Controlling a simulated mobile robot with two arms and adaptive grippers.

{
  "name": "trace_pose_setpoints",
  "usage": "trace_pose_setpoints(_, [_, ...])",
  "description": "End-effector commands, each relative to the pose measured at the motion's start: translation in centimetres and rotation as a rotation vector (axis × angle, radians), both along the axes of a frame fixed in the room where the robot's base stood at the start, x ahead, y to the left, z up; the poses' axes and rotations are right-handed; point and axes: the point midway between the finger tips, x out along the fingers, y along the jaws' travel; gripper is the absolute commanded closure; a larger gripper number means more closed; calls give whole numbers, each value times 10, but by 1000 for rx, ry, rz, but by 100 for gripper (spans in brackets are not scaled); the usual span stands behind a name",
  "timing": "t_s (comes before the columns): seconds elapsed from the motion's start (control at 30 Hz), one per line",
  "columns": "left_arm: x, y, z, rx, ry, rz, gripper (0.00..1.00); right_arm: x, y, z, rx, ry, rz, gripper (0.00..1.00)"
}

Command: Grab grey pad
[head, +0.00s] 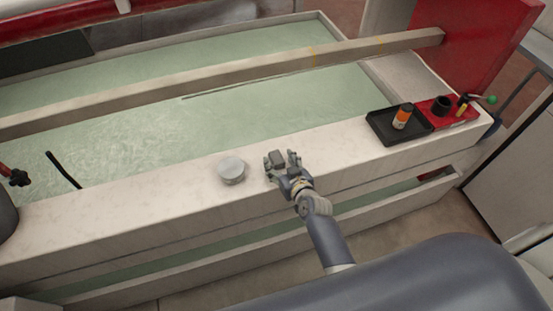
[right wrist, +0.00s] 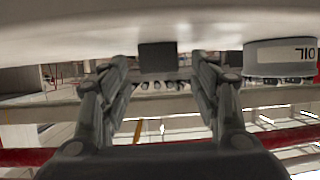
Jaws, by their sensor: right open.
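The grey pad (head: 277,157) is a small dark grey block on the pale ledge of the glass edger. In the right wrist view, which looks upside down, the pad (right wrist: 158,56) shows just beyond and between the fingertips. My right gripper (head: 283,165) is open and low over the ledge, its fingers around or just short of the pad; I cannot tell whether they touch it. It also shows in the right wrist view (right wrist: 160,80), with a clear gap between its two fingers. My left gripper is not in view.
A round pale tin (head: 231,171) stands close left of the right gripper; its lettered side shows in the right wrist view (right wrist: 280,58). A black tray (head: 377,126) with an orange-labelled bottle (head: 402,116) and a red tray (head: 470,113) are farther right. Greenish water (head: 130,130) lies behind the ledge.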

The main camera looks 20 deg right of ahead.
Motion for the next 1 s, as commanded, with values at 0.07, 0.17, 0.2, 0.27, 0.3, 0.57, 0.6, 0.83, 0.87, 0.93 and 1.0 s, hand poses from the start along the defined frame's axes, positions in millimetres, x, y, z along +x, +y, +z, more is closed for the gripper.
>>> trace_pose_setpoints(0.07, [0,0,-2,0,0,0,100,8,0,-3,0,-1,-1,43])
trace_pose_setpoints(0.17, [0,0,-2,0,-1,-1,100,12,1,-5,-1,-1,-1,43])
trace_pose_setpoints(0.2, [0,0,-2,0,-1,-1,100,13,1,-5,-1,-1,-1,43])
trace_pose_setpoints(0.27, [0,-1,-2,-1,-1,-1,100,13,1,-6,-1,0,-1,43])
trace_pose_setpoints(0.3, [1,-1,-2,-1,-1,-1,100,13,1,-6,-1,0,-1,43])
trace_pose_setpoints(0.57, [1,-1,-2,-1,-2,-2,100,12,1,-5,-1,0,-1,78])
trace_pose_setpoints(0.6, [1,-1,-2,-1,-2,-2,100,12,1,-5,-1,0,-1,80])
trace_pose_setpoints(0.83, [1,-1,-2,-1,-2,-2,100,12,1,-5,-1,0,-1,80])
trace_pose_setpoints(0.87, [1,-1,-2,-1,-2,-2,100,12,1,-5,-1,0,-1,80])
trace_pose_setpoints(0.93, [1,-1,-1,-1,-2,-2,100,12,1,-5,-1,0,-1,80])
trace_pose_setpoints(1.0, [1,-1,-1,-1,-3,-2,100,12,1,-4,-1,0,0,80])
